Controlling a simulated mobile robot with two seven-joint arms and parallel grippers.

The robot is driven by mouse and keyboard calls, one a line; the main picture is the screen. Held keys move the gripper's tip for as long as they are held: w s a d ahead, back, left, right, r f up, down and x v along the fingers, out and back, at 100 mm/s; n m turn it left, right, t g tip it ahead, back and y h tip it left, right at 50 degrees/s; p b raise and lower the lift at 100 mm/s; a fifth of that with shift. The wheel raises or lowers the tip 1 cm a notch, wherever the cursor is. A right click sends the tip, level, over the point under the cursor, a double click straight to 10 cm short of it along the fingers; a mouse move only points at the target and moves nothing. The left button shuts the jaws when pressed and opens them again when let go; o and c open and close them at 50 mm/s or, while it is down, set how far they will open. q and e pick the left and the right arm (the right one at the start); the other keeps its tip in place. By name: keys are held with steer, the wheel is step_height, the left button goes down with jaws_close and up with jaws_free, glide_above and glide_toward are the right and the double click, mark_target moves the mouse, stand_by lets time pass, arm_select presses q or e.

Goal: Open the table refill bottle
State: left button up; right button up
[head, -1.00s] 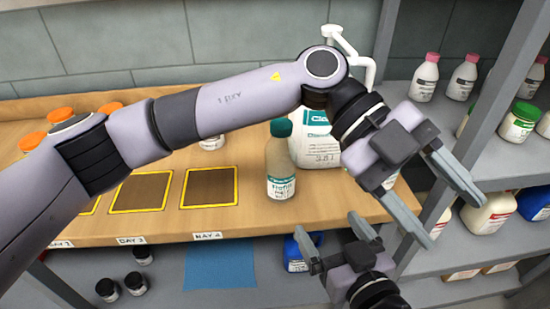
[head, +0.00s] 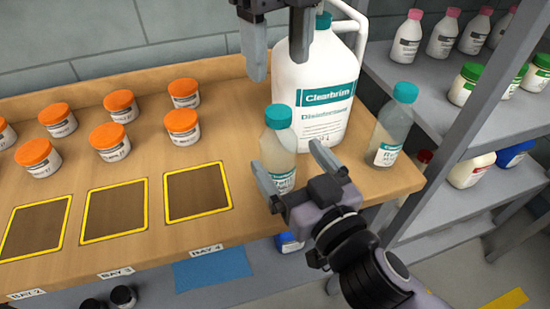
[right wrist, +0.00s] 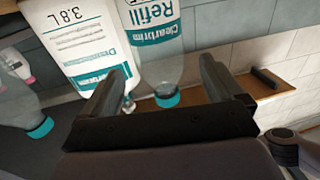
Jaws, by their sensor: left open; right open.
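A clear refill bottle with a teal cap (head: 278,117) stands upright on the wooden table. It also shows, inverted, in the right wrist view (right wrist: 158,50). My right gripper (head: 285,157) is open, its fingers on either side of this bottle in the picture; I cannot tell whether they touch it. My left gripper (head: 279,68) is open and empty, pointing down above the bottle and in front of the large jug. A second, similar refill bottle (head: 396,122) stands near the table's right end; it also shows in the right wrist view (right wrist: 20,100).
Several orange-lidded jars (head: 183,125) stand on the left. Yellow-framed bay mats (head: 198,192) lie empty at the front edge. A grey shelf rack (head: 455,135) with bottles and jars is on the right.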

mark_target(273, 139)
steer(key=shift+x, duration=3.2)
steer(key=shift+c, duration=0.2)
